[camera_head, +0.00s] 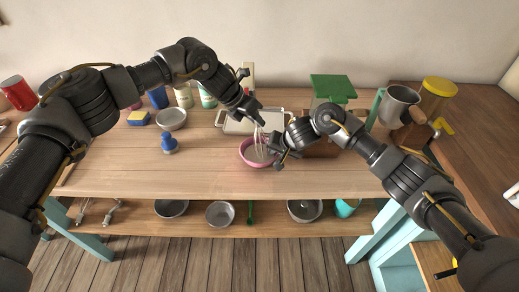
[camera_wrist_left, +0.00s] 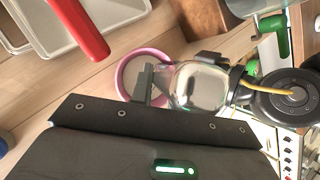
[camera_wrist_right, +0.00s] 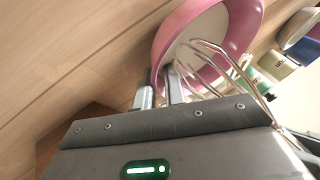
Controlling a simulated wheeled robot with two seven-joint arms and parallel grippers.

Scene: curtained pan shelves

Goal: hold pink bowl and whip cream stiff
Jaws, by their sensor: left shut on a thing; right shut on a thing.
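The pink bowl (camera_head: 245,158) stands on the wooden counter near the middle; it also shows in the left wrist view (camera_wrist_left: 122,72) and the right wrist view (camera_wrist_right: 170,32). My right gripper (camera_head: 279,157) is shut on the bowl's rim at its right side; its fingers (camera_wrist_right: 160,92) show at the rim in the right wrist view. My left gripper (camera_head: 256,118) is above the bowl, shut on a whisk whose wire loops (camera_head: 261,143) reach down into the bowl. The wires also show in the right wrist view (camera_wrist_right: 212,62). Pale cream (camera_wrist_right: 190,50) is partly visible inside.
A pale tray (camera_head: 232,126) lies behind the bowl. A grey bowl (camera_head: 171,118), a blue-handled tool (camera_head: 169,143) and a sponge (camera_head: 138,118) are at left. A green-topped container (camera_head: 333,88) and metal pitcher (camera_head: 398,102) are at right. The counter's front is clear.

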